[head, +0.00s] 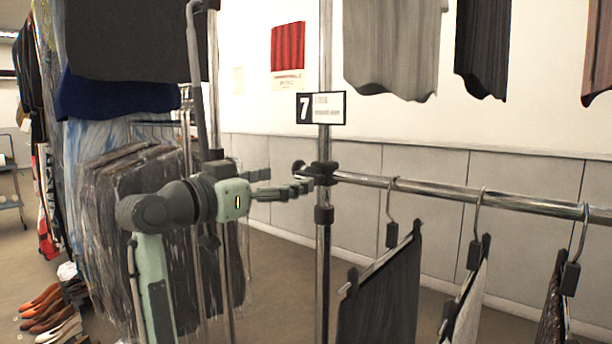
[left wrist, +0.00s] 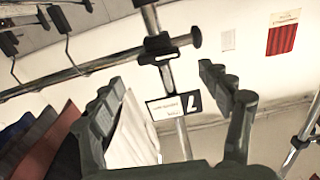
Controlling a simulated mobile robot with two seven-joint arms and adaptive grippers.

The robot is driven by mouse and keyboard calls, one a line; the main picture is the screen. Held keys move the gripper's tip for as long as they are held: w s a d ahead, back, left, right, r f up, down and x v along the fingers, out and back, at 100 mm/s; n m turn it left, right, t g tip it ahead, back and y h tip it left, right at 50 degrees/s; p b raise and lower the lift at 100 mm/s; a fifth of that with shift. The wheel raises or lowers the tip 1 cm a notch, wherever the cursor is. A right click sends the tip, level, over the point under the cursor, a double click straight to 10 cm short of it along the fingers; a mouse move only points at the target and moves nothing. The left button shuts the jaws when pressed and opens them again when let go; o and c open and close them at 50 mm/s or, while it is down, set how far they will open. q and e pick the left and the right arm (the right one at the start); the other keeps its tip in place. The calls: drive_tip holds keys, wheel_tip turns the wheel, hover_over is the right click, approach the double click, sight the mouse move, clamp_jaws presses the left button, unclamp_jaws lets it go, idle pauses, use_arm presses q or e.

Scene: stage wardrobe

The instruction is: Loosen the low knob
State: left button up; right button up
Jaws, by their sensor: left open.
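A chrome post (head: 323,265) carries a dark clamp (head: 322,172) at the rail and a smaller dark collar (head: 323,215) below it. No separate knob shape stands out on the low collar, and I cannot tell which way any knob faces. My left gripper (head: 290,180) is open, its fingers pointing right toward the post just above the low collar's height. In the left wrist view, upside down, the clamp (left wrist: 160,47) and post lie beyond my open left fingers (left wrist: 160,80), with nothing held. A dark piece (left wrist: 143,2) is cut off at the top edge. My right gripper is out of view.
A chrome rail (head: 455,192) runs right from the clamp, with hangers and dark garments (head: 385,290) below. A number 7 sign (head: 321,108) is on the post above. Bagged clothes (head: 115,225) hang left behind my arm. Shoes (head: 45,310) stand on the floor.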

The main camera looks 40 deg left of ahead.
sight(305, 175)
use_arm(q)
drive_tip(key=w, duration=0.4)
drive_tip(key=w+p, duration=0.1)
drive_tip(key=w, duration=0.2)
drive_tip(key=shift+d, duration=0.3)
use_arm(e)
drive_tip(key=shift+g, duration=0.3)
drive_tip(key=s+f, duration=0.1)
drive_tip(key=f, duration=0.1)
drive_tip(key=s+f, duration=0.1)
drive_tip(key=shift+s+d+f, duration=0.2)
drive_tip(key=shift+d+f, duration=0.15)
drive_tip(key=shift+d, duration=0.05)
use_arm(q)
drive_tip(key=shift+s, duration=0.1)
drive_tip(key=c, duration=1.1)
drive_tip(key=shift+c, duration=0.4)
drive_tip(key=shift+n, duration=0.4)
drive_tip(key=o, duration=1.2)
